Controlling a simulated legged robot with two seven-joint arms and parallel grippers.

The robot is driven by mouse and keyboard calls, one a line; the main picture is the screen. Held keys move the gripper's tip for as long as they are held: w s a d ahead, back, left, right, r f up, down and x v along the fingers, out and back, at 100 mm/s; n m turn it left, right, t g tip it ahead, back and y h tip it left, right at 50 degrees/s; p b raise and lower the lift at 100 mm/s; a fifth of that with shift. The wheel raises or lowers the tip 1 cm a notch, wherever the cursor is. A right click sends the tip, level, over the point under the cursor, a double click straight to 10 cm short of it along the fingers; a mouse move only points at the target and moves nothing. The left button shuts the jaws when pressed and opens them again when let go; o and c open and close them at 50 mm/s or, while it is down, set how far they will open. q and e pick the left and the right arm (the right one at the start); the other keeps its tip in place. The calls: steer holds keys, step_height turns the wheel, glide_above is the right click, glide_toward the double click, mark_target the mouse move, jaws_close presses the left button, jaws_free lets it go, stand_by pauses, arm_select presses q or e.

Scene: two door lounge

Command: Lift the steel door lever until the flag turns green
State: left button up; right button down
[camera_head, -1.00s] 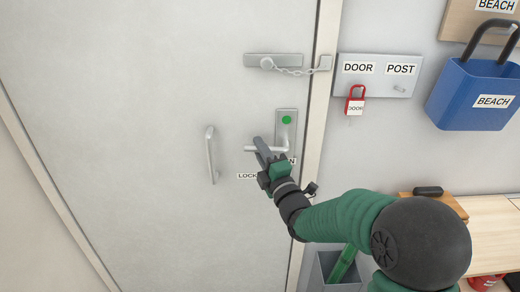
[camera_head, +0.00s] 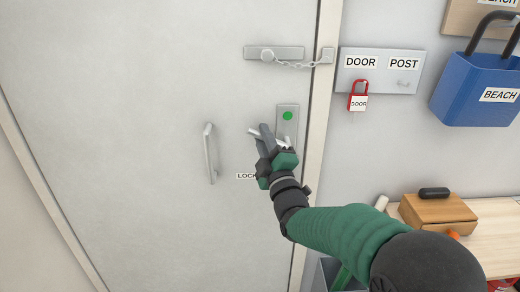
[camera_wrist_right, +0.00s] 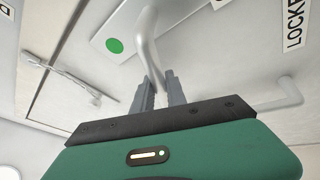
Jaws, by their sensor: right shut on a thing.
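The steel door lever (camera_head: 254,132) sits below the lock plate (camera_head: 288,126) on the pale door (camera_head: 120,110). Its left end shows above my gripper and it tilts up to the left; the rest is partly hidden. The flag (camera_head: 288,115) on the plate is green, and it also shows green in the right wrist view (camera_wrist_right: 114,45). My right gripper (camera_head: 264,132) is shut on the lever. In the right wrist view the lever (camera_wrist_right: 148,40) runs down between the two fingers (camera_wrist_right: 160,92). My left gripper is not in view.
A vertical pull handle (camera_head: 209,153) is left of the lever. A door chain (camera_head: 290,62) spans to the frame above. A wooden box (camera_head: 438,212) stands on the bench at lower right.

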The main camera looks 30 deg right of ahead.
steer(key=shift+s+d+r+m+h+b, duration=0.1)
steer(key=shift+d+m+h+b, duration=0.15)
steer(key=shift+m, duration=0.25)
steer(key=shift+s+d+r+m+h+b, duration=0.1)
steer(key=shift+m+h+b, duration=0.15)
steer(key=shift+m, duration=0.25)
